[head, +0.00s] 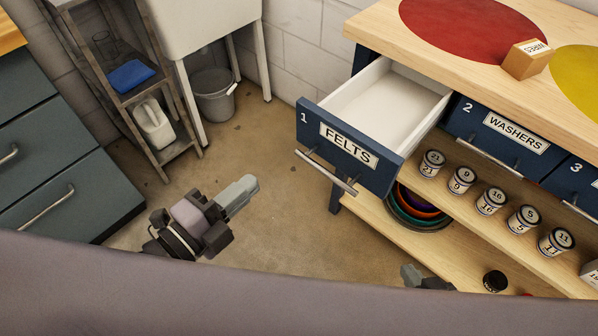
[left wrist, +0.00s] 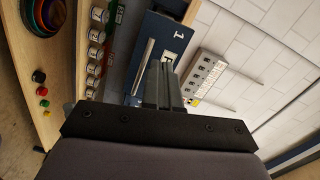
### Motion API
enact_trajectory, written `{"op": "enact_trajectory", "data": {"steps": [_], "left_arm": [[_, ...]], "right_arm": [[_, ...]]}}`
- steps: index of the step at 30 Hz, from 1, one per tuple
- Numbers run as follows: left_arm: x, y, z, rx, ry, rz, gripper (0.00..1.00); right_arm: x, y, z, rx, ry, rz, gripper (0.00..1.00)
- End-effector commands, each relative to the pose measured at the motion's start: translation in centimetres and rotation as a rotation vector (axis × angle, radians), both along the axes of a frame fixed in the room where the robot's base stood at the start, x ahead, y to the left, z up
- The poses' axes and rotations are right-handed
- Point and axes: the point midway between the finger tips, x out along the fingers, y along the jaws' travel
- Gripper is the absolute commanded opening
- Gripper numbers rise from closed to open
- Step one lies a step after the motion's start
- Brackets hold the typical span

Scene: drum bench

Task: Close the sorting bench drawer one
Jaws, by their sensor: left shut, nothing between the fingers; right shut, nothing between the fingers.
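Drawer one (head: 350,146) of the sorting bench is dark blue, marked "1" and labelled "FELTS". It is pulled well out and its white inside (head: 385,97) shows empty. A silver bar handle (head: 326,172) runs across its front. My left gripper (head: 249,186) is shut and empty, left of the drawer front and apart from it. In the left wrist view the shut fingers (left wrist: 164,84) overlap the drawer front (left wrist: 150,45), with the handle (left wrist: 143,66) beside them. My right gripper (head: 409,274) shows only in part at the bottom, shut, below the bench shelf.
Drawer two "WASHERS" (head: 503,131) and drawer three (head: 578,186) sit in the bench front. Numbered cans (head: 491,201) and stacked coloured bowls (head: 418,210) stand on the shelves. A wooden block (head: 528,59) lies on top. The floor (head: 275,240) left of the drawer is clear.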

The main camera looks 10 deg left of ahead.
Motion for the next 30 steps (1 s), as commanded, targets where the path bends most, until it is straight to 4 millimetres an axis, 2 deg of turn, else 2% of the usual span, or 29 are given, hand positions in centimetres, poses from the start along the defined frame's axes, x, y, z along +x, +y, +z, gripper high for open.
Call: {"op": "enact_trajectory", "data": {"steps": [1,6,11,20,30], "left_arm": [[-0.1,-0.4,-0.4,0.040,-0.054,-0.025,0.00],[-0.4,-1.0,0.4,0.118,-0.151,-0.062,0.00],[0.2,-1.5,0.6,0.125,-0.161,-0.062,0.00],[3.6,-3.9,0.7,0.121,-0.161,-0.062,0.00],[8.2,-7.3,0.6,0.120,-0.157,-0.061,0.00]], "right_arm": [[0.1,0.0,-1.0,0.001,-0.004,0.001,0.00],[0.4,0.0,-1.1,0.004,-0.011,0.001,0.00],[0.5,0.0,-1.0,0.005,-0.011,0.001,0.00],[0.5,0.0,-1.2,0.007,-0.013,-0.001,0.00],[0.6,0.1,-1.8,0.011,-0.015,-0.005,0.00]]}}
